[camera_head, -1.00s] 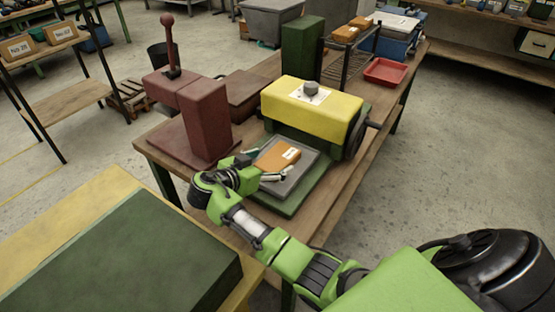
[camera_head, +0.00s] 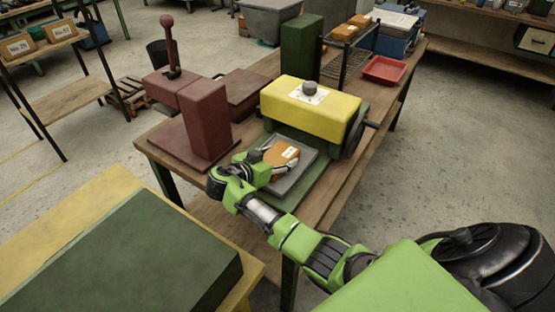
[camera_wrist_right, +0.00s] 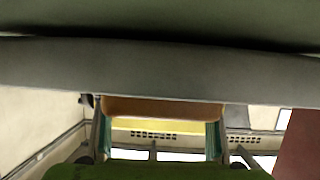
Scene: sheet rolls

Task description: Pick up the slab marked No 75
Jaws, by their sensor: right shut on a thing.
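An orange-brown slab (camera_head: 280,152) with a small white label is at the grey tray (camera_head: 298,176) in front of the yellow roller machine (camera_head: 312,110). The label's number is too small to read. My right gripper (camera_head: 276,160) is shut on this slab, with a finger on either side. In the right wrist view the slab (camera_wrist_right: 160,108) spans between the two fingers. I cannot tell whether it touches the tray or is slightly above it. My left gripper is not in view.
A dark red press (camera_head: 206,115) stands left of the tray. Other labelled slabs (camera_head: 18,46) sit on the left shelf, and orange slabs (camera_head: 345,32) lie on the black rack. A red tray (camera_head: 384,70) is at the table's back right. A green-topped table (camera_head: 120,262) is in front.

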